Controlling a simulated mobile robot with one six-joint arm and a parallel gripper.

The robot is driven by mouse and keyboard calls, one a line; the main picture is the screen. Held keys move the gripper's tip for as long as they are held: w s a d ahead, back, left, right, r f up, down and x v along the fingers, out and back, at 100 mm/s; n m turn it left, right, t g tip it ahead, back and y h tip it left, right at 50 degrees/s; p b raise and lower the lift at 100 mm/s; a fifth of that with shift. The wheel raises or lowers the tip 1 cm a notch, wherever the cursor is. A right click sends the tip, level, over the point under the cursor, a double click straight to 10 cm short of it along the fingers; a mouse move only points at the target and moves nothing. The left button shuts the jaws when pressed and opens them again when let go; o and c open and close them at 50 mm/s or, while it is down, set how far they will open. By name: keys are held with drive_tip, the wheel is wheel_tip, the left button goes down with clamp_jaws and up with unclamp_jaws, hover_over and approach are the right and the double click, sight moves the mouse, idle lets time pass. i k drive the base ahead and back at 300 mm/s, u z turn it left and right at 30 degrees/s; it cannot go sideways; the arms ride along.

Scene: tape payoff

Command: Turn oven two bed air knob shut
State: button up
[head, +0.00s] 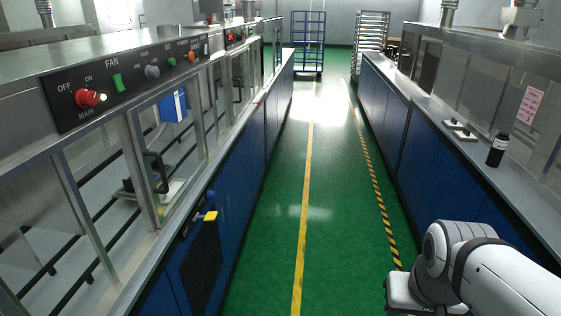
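No knob in the head view can be read as the oven two bed air knob. A yellow handle (207,216) sticks out from the blue cabinet front on the left, with a small blue fitting (211,194) just above it. A control panel (130,78) on the left line carries a red MAIN knob (88,98), a green FAN switch (117,82) and a grey knob (152,72) whose label is too small to read. My white arm is at the lower right, away from all of these. Its end is partly cut off, and no fingertips can be made out.
A green aisle (334,195) with a yellow line runs clear between the lines. A blue cart (307,45) and a tray rack (372,32) stand at the far end. A dark bottle (497,150) stands on the right ledge. A black door handle (157,172) juts out left.

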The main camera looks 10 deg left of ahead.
sight(209, 194)
drive_tip(key=u, duration=0.05)
drive_tip(key=i, duration=1.4)
drive_tip(key=u, duration=0.9)
drive_tip(key=i, duration=0.5)
drive_tip(key=u, duration=0.35)
drive_tip(key=k, duration=0.7)
drive_tip(key=u, duration=0.25)
drive_tip(key=i, duration=0.7)
drive_tip(key=z, duration=0.15)
